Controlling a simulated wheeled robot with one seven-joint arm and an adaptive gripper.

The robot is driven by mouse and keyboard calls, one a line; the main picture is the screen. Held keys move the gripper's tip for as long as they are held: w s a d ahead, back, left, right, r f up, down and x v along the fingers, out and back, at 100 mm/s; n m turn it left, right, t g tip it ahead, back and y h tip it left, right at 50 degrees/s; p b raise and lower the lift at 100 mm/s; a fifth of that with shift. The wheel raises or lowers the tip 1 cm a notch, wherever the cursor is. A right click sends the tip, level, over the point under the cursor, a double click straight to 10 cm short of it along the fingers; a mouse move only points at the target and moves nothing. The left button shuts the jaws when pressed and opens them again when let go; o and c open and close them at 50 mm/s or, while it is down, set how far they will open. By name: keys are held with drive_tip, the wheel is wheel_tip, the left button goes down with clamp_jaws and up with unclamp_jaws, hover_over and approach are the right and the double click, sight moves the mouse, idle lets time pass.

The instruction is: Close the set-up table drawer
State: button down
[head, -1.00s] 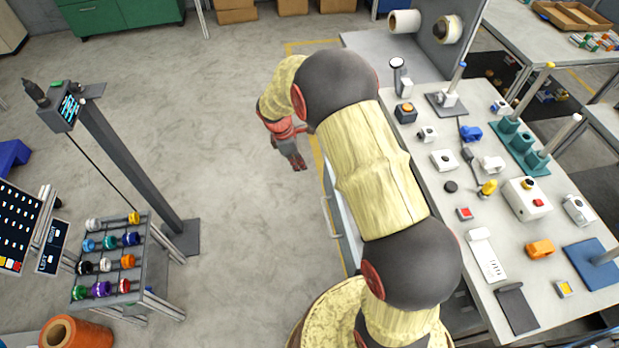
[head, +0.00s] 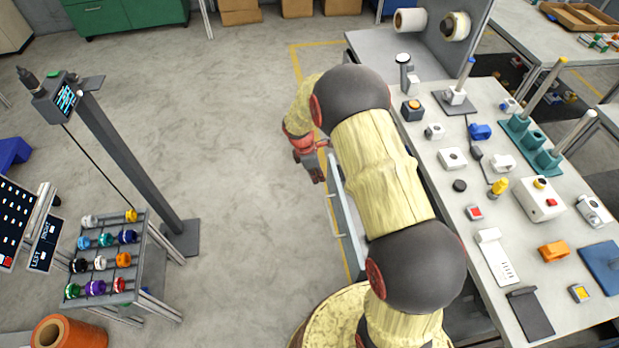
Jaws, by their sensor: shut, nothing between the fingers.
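The set-up table (head: 468,262) stands at the right, its top covered with small devices. Its drawer (head: 349,222) sticks out from the table's left side, pulled open, with a handle (head: 333,222) on its front. My arm passes over the drawer and hides much of it and the gap to the table. My gripper (head: 319,179) is shut and empty, pointing down close to the far end of the drawer front. I cannot tell whether it touches the drawer.
Bare floor lies left of the drawer, with a yellow floor line (head: 294,62) beyond. A rack of coloured spools (head: 108,262) and a grey post (head: 130,160) stand at the left. Spool rolls (head: 409,21) are mounted at the table's far end.

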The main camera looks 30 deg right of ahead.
drive_tip(key=shift+s+d, duration=0.2)
drive_tip(key=shift+d, duration=0.35)
drive_tip(key=s+d+p, duration=0.4)
drive_tip(key=d, duration=0.9)
drive_tip(key=s+d+p, duration=0.4)
drive_tip(key=d+p, duration=0.1)
drive_tip(key=d, duration=0.9)
drive_tip(key=shift+d, duration=0.3)
drive_tip(key=w+a+r+p, duration=0.2)
drive_tip(key=a+r, duration=0.4)
drive_tip(key=r, duration=0.3)
drive_tip(key=shift+a+r+p, duration=0.15)
drive_tip(key=shift+r+p, duration=0.15)
drive_tip(key=shift+p, duration=0.35)
